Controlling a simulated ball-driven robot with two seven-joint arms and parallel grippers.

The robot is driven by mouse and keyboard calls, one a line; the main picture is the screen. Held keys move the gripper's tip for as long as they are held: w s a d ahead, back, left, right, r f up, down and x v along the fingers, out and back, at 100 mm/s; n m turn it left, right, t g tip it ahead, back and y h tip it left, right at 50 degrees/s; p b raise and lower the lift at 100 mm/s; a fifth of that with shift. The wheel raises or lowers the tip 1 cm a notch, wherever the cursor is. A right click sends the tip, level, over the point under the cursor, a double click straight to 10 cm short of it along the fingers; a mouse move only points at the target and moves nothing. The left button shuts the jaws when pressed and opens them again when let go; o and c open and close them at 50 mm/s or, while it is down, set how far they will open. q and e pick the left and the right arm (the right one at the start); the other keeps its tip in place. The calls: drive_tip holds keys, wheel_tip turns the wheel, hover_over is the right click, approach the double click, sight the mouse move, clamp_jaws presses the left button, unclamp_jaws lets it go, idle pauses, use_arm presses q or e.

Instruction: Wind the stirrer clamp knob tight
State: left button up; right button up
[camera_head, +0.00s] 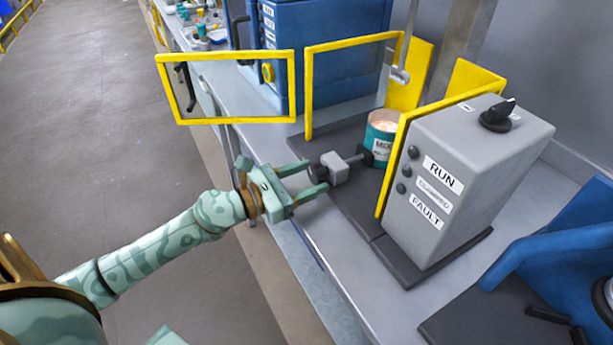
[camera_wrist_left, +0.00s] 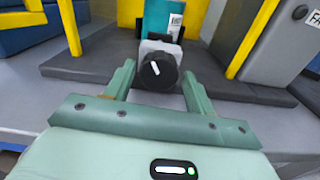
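The clamp knob (camera_head: 317,173) is a black round knob on the front of a light grey clamp block (camera_head: 337,169), at the near edge of the dark stirrer base. In the left wrist view the knob (camera_wrist_left: 158,71) faces me and has a white mark line. My green left gripper (camera_head: 312,179) is open, its two fingers on either side of the knob at the tips. In the left wrist view a narrow gap shows beside each finger (camera_wrist_left: 158,76); I see no clear contact. A teal can (camera_head: 381,136) stands behind the clamp. My right gripper is out of view.
A yellow-framed guard door (camera_head: 227,118) stands swung open to the left. A grey control box (camera_head: 462,185) with RUN and FAULT labels is right of the clamp. Blue machines stand behind (camera_head: 335,70) and at lower right (camera_head: 570,250). The floor at left is clear.

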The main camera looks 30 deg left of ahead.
use_arm(q)
drive_tip(key=shift+o, duration=0.3)
drive_tip(key=shift+r, duration=0.1)
drive_tip(key=b+v, duration=0.2)
drive_tip(key=v, duration=1.4)
drive_tip(key=shift+s, duration=0.2)
drive_tip(key=shift+a, duration=0.1)
